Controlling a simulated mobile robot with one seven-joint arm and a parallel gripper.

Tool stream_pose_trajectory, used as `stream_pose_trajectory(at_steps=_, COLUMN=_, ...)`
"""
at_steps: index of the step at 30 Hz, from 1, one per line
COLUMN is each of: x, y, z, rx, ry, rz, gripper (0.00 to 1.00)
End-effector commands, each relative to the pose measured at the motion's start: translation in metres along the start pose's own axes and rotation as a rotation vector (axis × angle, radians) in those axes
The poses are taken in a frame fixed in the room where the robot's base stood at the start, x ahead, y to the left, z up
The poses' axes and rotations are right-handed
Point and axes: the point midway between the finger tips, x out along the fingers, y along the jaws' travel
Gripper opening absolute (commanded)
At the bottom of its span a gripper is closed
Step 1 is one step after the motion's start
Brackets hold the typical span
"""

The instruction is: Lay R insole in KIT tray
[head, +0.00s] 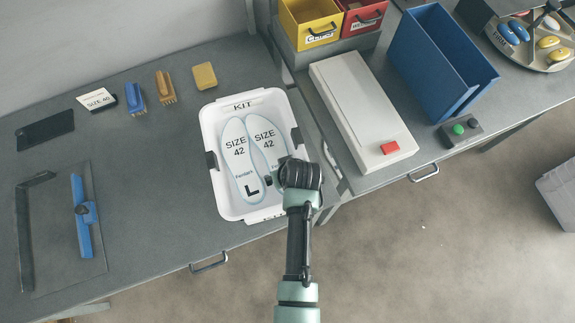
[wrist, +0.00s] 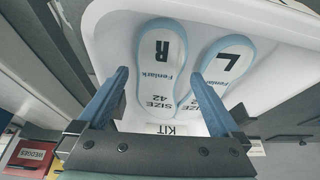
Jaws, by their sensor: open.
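The white KIT tray (head: 219,199) stands on the left bench and holds two pale, blue-edged insoles side by side. Both read SIZE 42. The L insole (head: 237,150) is on the left in the head view. The R insole (head: 264,138) is on the right, its heel partly hidden by my gripper (head: 287,176). In the wrist view the R insole (wrist: 157,65) lies flat in the tray, its letter R visible. My gripper's blue fingers (wrist: 160,78) stand apart on either side of it, with a gap between finger and insole. The L insole (wrist: 228,62) is beside it.
A SIZE 40 card (head: 97,99), a blue brush (head: 135,98), a tan brush (head: 165,88) and a yellow block (head: 204,76) lie left of the tray. A white box with a red button (head: 350,100) and a blue bin (head: 440,65) stand right.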

Motion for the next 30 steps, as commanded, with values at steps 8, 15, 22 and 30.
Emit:
stream_pose_trajectory(at_steps=8, x=-0.042, y=0.000, z=-0.003, rx=0.000, ry=0.003, rz=0.002, gripper=1.00)
stream_pose_trajectory(at_steps=15, x=-0.086, y=0.001, z=-0.003, rx=0.000, ry=0.003, rz=0.002, gripper=1.00)
stream_pose_trajectory(at_steps=22, x=-0.117, y=0.000, z=-0.003, rx=0.000, ry=0.002, rz=0.002, gripper=1.00)
stream_pose_trajectory(at_steps=30, x=-0.128, y=0.000, z=-0.004, rx=0.000, ry=0.002, rz=0.001, gripper=1.00)
